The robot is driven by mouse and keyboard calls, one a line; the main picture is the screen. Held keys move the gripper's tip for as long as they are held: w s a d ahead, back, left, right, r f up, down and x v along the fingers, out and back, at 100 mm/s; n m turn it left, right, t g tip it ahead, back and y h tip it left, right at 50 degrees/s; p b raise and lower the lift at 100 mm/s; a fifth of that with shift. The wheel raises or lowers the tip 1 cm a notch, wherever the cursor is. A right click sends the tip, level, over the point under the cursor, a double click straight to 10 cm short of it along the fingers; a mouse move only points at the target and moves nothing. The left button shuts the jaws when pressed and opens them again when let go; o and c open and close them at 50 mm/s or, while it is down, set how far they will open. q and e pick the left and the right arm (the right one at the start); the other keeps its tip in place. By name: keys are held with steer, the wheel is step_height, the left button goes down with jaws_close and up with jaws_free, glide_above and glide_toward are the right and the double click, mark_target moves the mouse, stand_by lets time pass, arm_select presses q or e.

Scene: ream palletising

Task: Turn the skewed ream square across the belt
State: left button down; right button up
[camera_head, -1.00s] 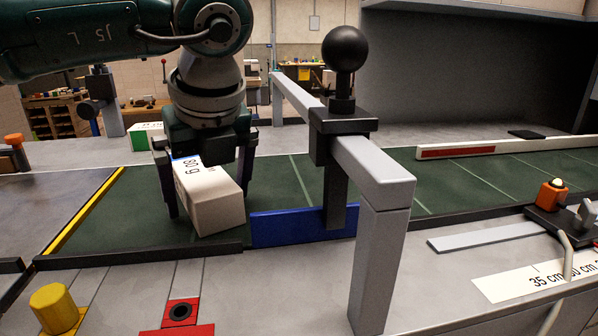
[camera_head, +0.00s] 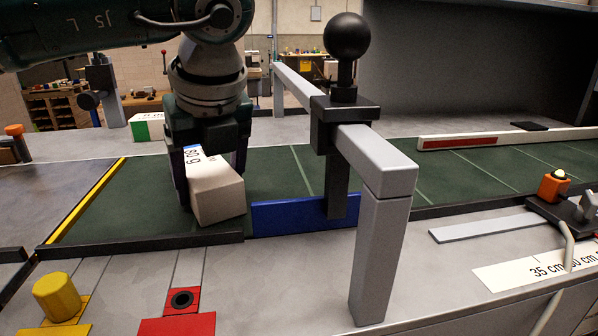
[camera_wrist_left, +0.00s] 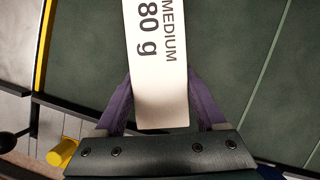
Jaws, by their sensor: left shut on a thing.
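The ream (camera_head: 216,191) is a white block with "80 g" printed on its top, lying on the green belt (camera_head: 120,208) near the belt's front edge. It is still a little skewed to the belt's lines. My left gripper (camera_head: 213,172) is over it, with its purple fingers shut on the ream's two long sides. In the left wrist view the ream (camera_wrist_left: 156,70) lies between both fingers (camera_wrist_left: 158,97) and reads "MEDIUM 80 g". My right gripper does not show in either view.
A blue plate (camera_head: 290,215) stands at the belt's front edge, right of the ream. A grey gantry bar (camera_head: 375,160) with a black ball-topped clamp (camera_head: 345,95) crosses above the belt. A yellow strip (camera_head: 88,200) marks the belt's left end. A yellow knob (camera_head: 57,297) stands in front.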

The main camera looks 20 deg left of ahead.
arm_select(q)
steer(key=shift+r, duration=0.15)
steer(key=shift+a, duration=0.1)
steer(key=m, duration=0.1)
steer(key=a+m+b, duration=0.1)
steer(key=m, duration=0.1)
steer(key=shift+s+t+h, duration=0.4)
steer(key=shift+s+m+b, duration=0.1)
steer(key=shift+m+b, duration=0.25)
steer(key=shift+m, duration=0.35)
steer(key=shift+b, duration=0.35)
